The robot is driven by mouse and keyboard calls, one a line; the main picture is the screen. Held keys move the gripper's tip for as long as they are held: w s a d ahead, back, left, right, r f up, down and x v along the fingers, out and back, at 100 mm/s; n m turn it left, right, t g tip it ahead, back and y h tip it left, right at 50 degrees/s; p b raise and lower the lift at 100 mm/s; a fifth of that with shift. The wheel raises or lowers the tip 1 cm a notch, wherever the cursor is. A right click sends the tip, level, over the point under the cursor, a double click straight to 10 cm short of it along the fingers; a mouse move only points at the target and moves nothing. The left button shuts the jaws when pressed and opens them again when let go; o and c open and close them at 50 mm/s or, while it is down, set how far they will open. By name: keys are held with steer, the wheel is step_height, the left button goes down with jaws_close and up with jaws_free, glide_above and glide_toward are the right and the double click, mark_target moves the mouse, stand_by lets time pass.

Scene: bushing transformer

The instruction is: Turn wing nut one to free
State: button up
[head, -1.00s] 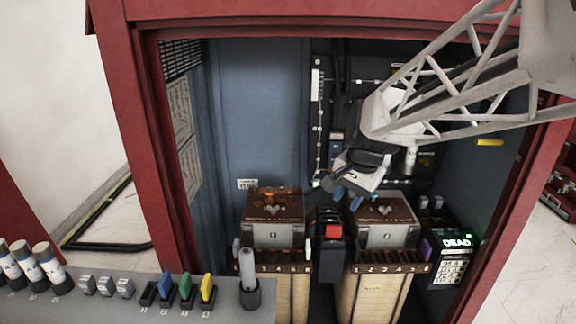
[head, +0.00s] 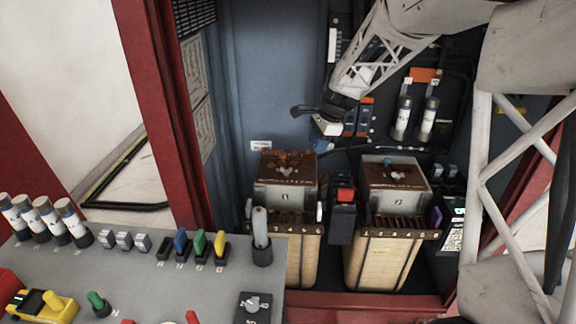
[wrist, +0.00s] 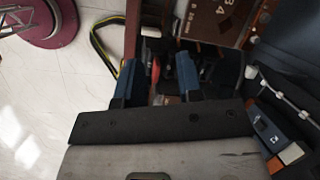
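Two grey boxes with rusty brown tops stand inside the red-framed cabinet. The left box (head: 285,197) has a pale, wing-shaped nut (head: 287,170) on its top. The right box (head: 394,203) has a similar nut (head: 397,174), with a small turquoise piece behind it. My gripper (head: 319,147) hangs above and behind the gap between the boxes, apart from both nuts. In the wrist view its two blue fingers (wrist: 152,78) are spread, with nothing clearly held. The nuts cannot be made out in the wrist view.
A grey panel (head: 200,280) with coloured plugs and an upright grey rod (head: 261,235) lies in front at left. Two white cylinders (head: 403,117) hang on the back wall. Blue wall space is clear at left.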

mark_target(286, 171)
steer(key=w+a+f+m+y, duration=0.1)
steer(key=w+a+f+m, duration=0.3)
steer(key=w+a+f, duration=0.3)
steer(key=w+f, duration=0.4)
steer(key=w, duration=0.1)
steer(key=shift+w+a+f+m+g, duration=0.15)
steer(key=shift+a+f+m+g, duration=0.05)
steer(key=shift+f+m+g, duration=0.1)
steer(key=shift+f, duration=0.1)
steer(key=shift+x, duration=3.75)
steer(key=c, duration=0.6)
